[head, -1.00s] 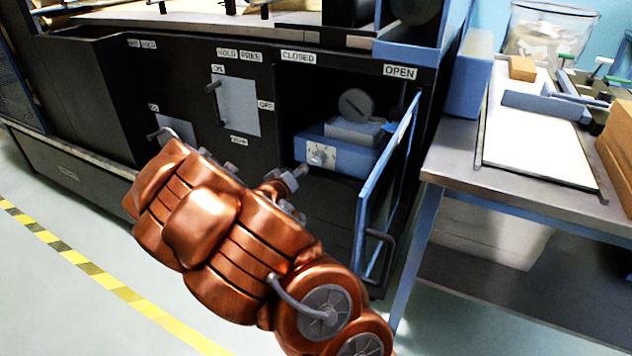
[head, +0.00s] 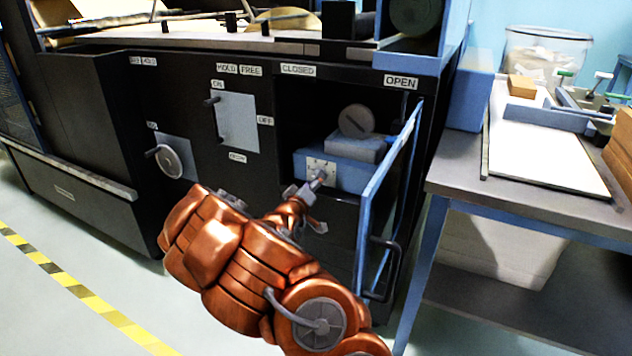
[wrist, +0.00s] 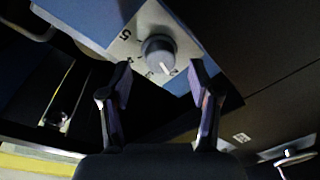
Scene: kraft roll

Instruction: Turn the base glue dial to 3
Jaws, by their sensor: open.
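The base glue dial (wrist: 158,50) is a round grey knob with a white pointer mark on a pale numbered plate (wrist: 125,42). The 5 shows at the plate's left; the mark points down-right in the wrist view, near a numeral I read doubtfully as 2. The dial sits on the front of a blue box (head: 350,173) inside the open compartment. My gripper (wrist: 160,82) is open, its two dark fingers apart and the dial between and beyond their tips, with no clear contact. In the head view my gripper (head: 308,190) covers part of the plate.
The compartment's blue-framed door (head: 385,190) stands open right of the box, its handle (head: 385,265) jutting out. Left are a panel with a lever (head: 237,122) and a round handwheel (head: 170,162). A steel table (head: 460,185) stands at the right.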

